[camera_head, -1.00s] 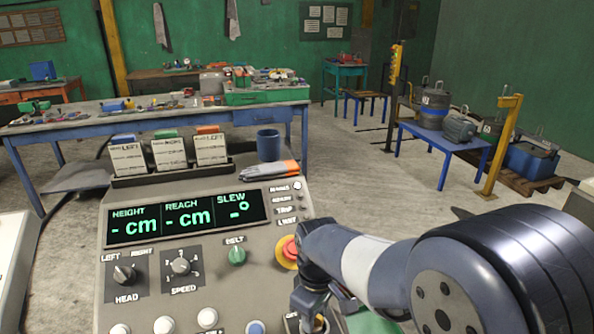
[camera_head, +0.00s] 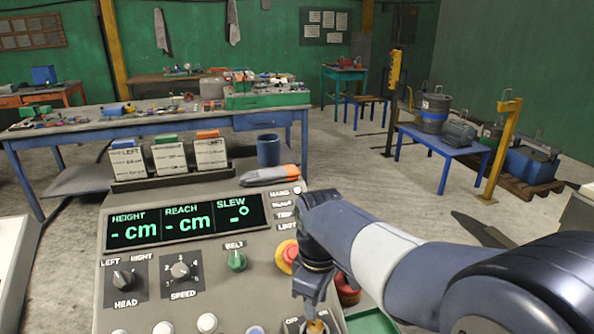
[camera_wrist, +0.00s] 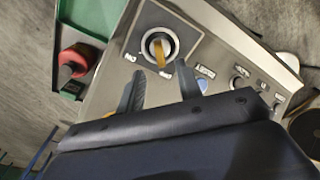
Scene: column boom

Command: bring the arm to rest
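My gripper (camera_head: 312,300) hangs above the lower right corner of the grey control console (camera_head: 210,293). In the wrist view its two dark fingers (camera_wrist: 162,84) stand apart with nothing between them. A round switch with a yellow handle (camera_wrist: 160,50) lies just beyond the fingertips, apart from them as far as I can tell. In the head view the yellow handle (camera_head: 316,326) shows at the bottom edge, below the gripper. My forearm covers part of the console's right side.
A red emergency button (camera_head: 288,252) sits beside my wrist. The console display (camera_head: 188,221) shows dashes. Card boxes, a blue cup (camera_head: 268,150) and orange-grey gloves (camera_head: 270,175) stand behind.

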